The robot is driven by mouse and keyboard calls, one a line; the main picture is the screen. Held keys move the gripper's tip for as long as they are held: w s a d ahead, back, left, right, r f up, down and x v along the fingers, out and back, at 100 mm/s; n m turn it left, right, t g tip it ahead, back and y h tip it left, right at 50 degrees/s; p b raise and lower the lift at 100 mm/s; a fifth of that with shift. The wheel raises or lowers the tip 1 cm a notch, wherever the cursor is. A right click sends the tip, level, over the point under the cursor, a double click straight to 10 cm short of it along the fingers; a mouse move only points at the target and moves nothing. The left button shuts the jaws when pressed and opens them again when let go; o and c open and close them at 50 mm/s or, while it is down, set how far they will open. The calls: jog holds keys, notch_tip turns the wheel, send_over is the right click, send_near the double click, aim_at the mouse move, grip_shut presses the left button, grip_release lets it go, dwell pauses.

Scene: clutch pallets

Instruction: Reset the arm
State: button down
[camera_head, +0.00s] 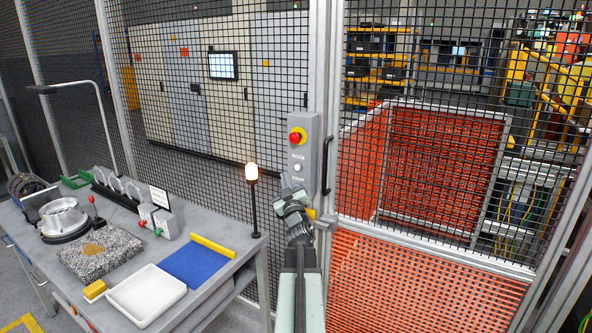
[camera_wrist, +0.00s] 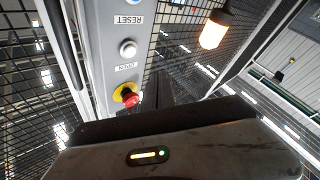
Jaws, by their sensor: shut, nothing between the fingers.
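My arm (camera_head: 300,290) rises from the bottom of the head view, folded up in front of the cell fence. My gripper (camera_head: 290,184) is raised just below the grey control box (camera_head: 312,150) on the fence post; I cannot tell the gap. In the wrist view, upside down, my gripper (camera_wrist: 158,84) is shut and empty, its dark fingers beside the box's red emergency stop (camera_wrist: 126,95) on a yellow ring. A pale button (camera_wrist: 127,48) sits between labels reading RESET and OPEN.
A grey workbench (camera_head: 225,230) on the left holds a blue mat (camera_head: 197,262), a white tray (camera_head: 146,294), a speckled slab and metal parts. A lit amber lamp (camera_head: 251,172) stands at its corner. Mesh fence and an orange mesh gate (camera_head: 425,285) close off the far side.

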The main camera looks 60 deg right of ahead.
dwell(0.6)
jog(key=w+a+n+t+y, duration=0.4)
jog(key=w+a+y, duration=0.2)
jog(key=w+a, duration=1.45)
jog(key=w+a+f+g+y, duration=0.1)
jog(key=w+a+f, duration=0.25)
jog(key=a, duration=0.45)
jog(key=w+a+f+g+y, duration=0.1)
jog(key=w+a+f+y, duration=0.2)
jog(key=a, duration=0.5)
jog(key=w+a+f, duration=0.3)
jog(key=w+a, duration=0.2)
jog(key=a, duration=0.4)
jog(key=s+a+f+g+y, duration=0.35)
jog(key=a+f+g, duration=0.35)
jog(key=a+f, duration=0.8)
jog(key=s+a+f+g, duration=0.2)
jog(key=s+g, duration=0.1)
jog(key=s, duration=0.3)
jog(key=s+a+f+g+y, duration=0.1)
jog(key=s+a+f+g, duration=0.1)
jog(key=s, duration=0.5)
jog(key=s+a+f+g+y, duration=0.1)
jog(key=s+a+f+g, duration=0.1)
jog(key=s, duration=0.5)
jog(key=a+g, duration=0.1)
jog(key=g, duration=0.1)
jog(key=shift+a+f+g, duration=0.15)
jog(key=shift+a+g, duration=0.1)
jog(key=shift+g, duration=0.05)
